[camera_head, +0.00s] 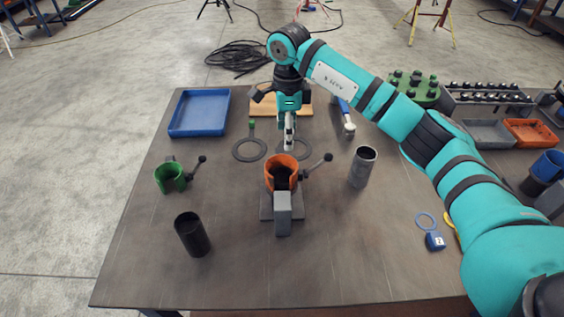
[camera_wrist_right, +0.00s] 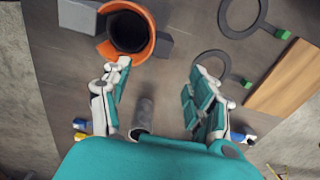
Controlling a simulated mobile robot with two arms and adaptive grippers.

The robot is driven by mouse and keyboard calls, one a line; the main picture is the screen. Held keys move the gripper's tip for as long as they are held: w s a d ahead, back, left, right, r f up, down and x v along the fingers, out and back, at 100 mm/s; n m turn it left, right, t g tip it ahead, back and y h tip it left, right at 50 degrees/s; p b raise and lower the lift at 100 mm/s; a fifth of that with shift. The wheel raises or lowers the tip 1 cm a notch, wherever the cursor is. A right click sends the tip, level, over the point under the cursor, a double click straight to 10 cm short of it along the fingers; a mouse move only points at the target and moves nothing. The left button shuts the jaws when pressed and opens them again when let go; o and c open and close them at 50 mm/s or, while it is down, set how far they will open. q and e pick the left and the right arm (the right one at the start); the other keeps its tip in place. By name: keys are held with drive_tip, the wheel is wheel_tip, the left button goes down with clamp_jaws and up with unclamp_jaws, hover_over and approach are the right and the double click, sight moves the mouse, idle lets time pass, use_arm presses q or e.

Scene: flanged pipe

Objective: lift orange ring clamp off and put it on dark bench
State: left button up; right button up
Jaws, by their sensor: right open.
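The orange ring clamp (camera_head: 270,177) sits upright in the middle of the dark bench (camera_head: 235,275), around a dark pipe on a grey base. Its lever with a black knob (camera_head: 328,157) points to the right. In the right wrist view the clamp (camera_wrist_right: 106,49) curves around the pipe's dark opening (camera_wrist_right: 128,31). My right gripper (camera_head: 289,146) is open and empty, above and just behind the clamp. Its two fingers (camera_wrist_right: 162,80) are spread apart in the wrist view, with the clamp beyond them. My left gripper is not in view.
A green clamp (camera_head: 170,178) and a black pipe (camera_head: 192,234) stand at left, a grey pipe (camera_head: 363,167) at right. A blue tray (camera_head: 200,92) and flat dark rings (camera_head: 249,149) lie behind.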

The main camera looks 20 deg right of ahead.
drive_tip(key=f+p, duration=0.1)
drive_tip(key=f, duration=0.2)
drive_tip(key=f+p, duration=0.1)
drive_tip(key=f, duration=0.1)
drive_tip(key=shift+s+a+f+p, duration=0.2)
drive_tip(key=shift+a+f+p, duration=0.1)
drive_tip(key=shift+a, duration=0.1)
drive_tip(key=shift+f, duration=0.45)
clamp_jaws()
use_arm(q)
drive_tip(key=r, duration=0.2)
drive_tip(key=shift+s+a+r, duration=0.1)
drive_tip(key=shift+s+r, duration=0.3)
use_arm(e)
drive_tip(key=shift+w+r, duration=0.1)
drive_tip(key=shift+r, duration=0.05)
